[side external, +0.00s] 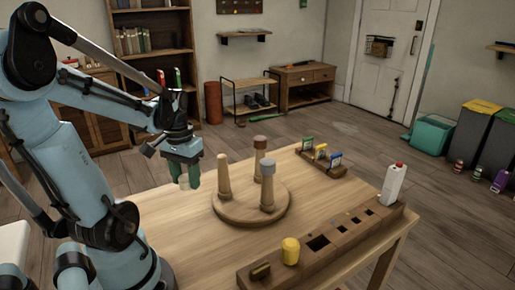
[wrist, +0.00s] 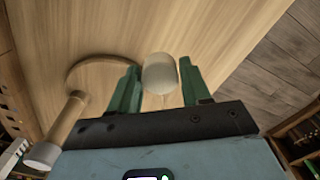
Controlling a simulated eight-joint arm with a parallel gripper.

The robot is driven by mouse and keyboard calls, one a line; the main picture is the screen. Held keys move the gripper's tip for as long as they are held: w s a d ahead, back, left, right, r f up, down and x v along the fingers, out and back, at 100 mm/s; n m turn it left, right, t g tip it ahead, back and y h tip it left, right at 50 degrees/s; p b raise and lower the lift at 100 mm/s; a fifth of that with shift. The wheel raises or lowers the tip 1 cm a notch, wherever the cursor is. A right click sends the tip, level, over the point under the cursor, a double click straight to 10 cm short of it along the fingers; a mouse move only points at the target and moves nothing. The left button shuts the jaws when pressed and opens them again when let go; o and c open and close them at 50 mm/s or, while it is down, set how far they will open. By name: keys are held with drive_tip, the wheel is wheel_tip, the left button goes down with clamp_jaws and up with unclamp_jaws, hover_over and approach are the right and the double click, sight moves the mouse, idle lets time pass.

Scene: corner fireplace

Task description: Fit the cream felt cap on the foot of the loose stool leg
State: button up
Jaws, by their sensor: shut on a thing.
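My gripper (side external: 186,181) has its green fingers shut on the cream felt cap (wrist: 160,74), which hangs between the fingertips above the table, left of the upturned stool. The round stool seat (side external: 235,218) lies on the table with three legs standing up. The left leg (side external: 223,178) has a bare wooden foot and stands nearest my gripper. The back leg has a brown cap (side external: 260,142); the right leg has a grey cap (side external: 267,167). I cannot tell by sight which leg is loose.
A wooden block with recesses (side external: 330,245) runs along the front right table edge. A yellow cylinder (side external: 290,251) and a white bottle (side external: 393,184) stand at it. A small rack with coloured items (side external: 321,157) sits at the back. The table left of the stool is clear.

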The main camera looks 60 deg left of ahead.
drive_tip(key=w+d+r, duration=0.2)
drive_tip(key=d, duration=0.1)
wheel_tip(320, 180, up, 12)
drive_tip(key=m, duration=0.2)
hover_over(221, 154)
drive_tip(key=shift+w+r, duration=0.1)
drive_tip(key=shift+r, duration=0.1)
drive_tip(key=shift+f, duration=0.1)
drive_tip(key=shift+f, duration=3.15)
drive_tip(key=shift+f, duration=1.4)
drive_tip(key=o, duration=1)
